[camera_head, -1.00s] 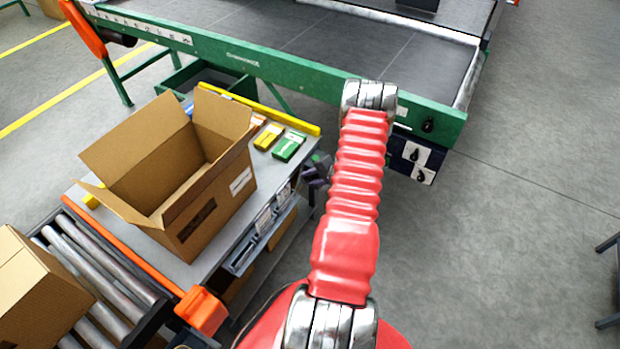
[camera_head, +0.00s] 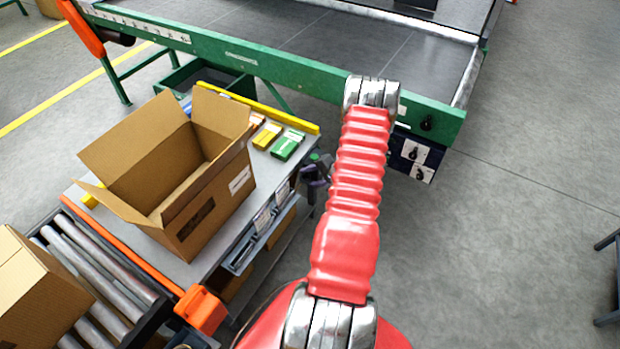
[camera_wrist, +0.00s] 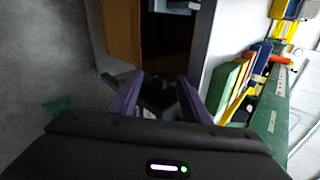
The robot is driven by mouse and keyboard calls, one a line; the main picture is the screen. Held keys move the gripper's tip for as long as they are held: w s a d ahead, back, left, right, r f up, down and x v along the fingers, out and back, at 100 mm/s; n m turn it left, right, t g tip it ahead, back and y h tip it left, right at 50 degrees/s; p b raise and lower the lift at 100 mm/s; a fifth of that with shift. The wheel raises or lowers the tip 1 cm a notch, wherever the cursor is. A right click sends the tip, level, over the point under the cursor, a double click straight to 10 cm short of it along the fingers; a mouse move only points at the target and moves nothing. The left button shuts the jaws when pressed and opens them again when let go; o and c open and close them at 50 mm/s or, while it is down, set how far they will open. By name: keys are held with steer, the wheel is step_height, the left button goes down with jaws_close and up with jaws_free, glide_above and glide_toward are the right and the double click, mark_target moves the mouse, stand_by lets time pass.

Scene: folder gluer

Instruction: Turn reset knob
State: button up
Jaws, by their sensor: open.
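Black knobs show at the green conveyor's near end in the head view: one on the green frame (camera_head: 427,124), and two on white plates of a dark blue box below, an upper knob (camera_head: 413,154) and a lower knob (camera_head: 420,174). I cannot read which is the reset knob. My gripper (camera_head: 314,184) is small and partly hidden behind my red arm, beside the workbench's right end and left of the knobs, apart from them. In the wrist view its purple fingers (camera_wrist: 157,96) are spread with nothing clear between them. No knob can be made out there.
A workbench (camera_head: 262,190) holds an open cardboard box (camera_head: 215,205) and small coloured cartons (camera_head: 287,146). A roller conveyor (camera_head: 90,262) with another carton (camera_head: 38,290) is at lower left. The green-framed belt conveyor (camera_head: 225,52) spans the back.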

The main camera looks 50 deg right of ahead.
steer(key=v, duration=1.2)
steer(key=shift+s+r, duration=0.25)
steer(key=shift+s, duration=0.1)
steer(key=shift+a, duration=0.1)
steer(key=s+a+r+g+y, duration=0.2)
steer(key=a+y, duration=0.1)
steer(key=a, duration=0.6)
steer(key=a+r+n+g+h, duration=0.1)
steer(key=a+r+n+h, duration=0.2)
steer(key=a+r+n, duration=1.5)
steer(key=a+r, duration=2)
steer(key=a, duration=0.3)
steer(key=shift+r+g, duration=0.25)
steer(key=shift+g, duration=0.05)
